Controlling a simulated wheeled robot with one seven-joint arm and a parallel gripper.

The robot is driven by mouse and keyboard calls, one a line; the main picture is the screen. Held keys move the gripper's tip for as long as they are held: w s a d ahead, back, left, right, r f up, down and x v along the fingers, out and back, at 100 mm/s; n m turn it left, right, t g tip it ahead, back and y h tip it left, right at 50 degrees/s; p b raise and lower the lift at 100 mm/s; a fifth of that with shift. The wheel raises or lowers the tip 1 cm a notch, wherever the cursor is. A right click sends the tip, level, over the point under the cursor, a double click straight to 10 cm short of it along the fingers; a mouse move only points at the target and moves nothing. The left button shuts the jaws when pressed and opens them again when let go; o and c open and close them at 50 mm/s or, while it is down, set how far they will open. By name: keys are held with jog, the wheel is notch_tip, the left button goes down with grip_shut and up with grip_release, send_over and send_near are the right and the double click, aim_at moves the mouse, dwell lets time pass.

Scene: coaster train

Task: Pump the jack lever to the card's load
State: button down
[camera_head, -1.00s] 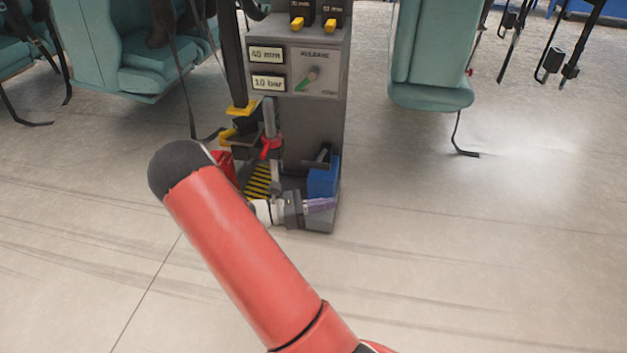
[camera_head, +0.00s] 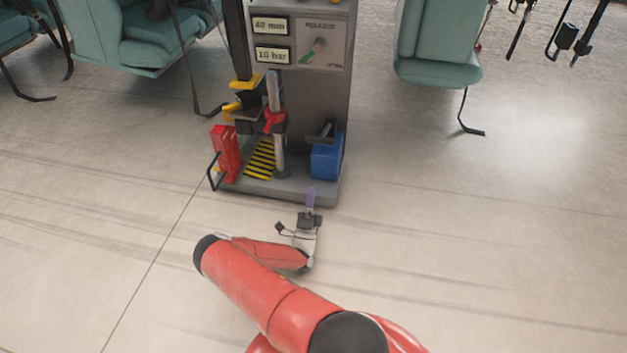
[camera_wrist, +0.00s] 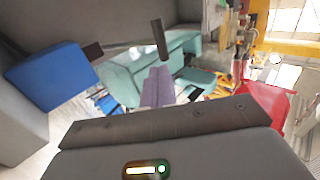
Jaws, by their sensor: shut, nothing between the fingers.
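A grey machine (camera_head: 325,90) stands on the floor, with labels reading 40 mm (camera_head: 270,26) and 10 bar (camera_head: 273,55) beside a dial with a green-tipped pointer (camera_head: 314,50). A red box-like unit (camera_head: 226,153) with a thin black bent bar (camera_head: 213,172) stands at the left of its base; I cannot tell surely which part is the jack lever. My gripper (camera_head: 311,190) is shut and empty, its purple fingers pointing at the base's front edge. The shut fingers (camera_wrist: 158,86) also show in the wrist view, below a short dark rod (camera_wrist: 160,38).
A blue box (camera_head: 326,162) sits on the base's right side. A red collar (camera_head: 275,120) is on the metal post, beside a yellow-and-black striped plate (camera_head: 260,160). Green seats (camera_head: 436,45) hang behind with dangling straps. The floor around the base is clear.

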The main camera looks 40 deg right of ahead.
jog(key=x, duration=1.2)
jog(key=shift+d+r, duration=0.15)
jog(key=shift+w+d+r+p, duration=0.15)
jog(key=shift+r+p, duration=0.1)
jog(key=shift+r, duration=0.1)
jog(key=shift+w+d+r+p, duration=0.15)
jog(key=shift+r+p, duration=0.05)
jog(key=shift+r, duration=0.2)
jog(key=shift+f, duration=0.1)
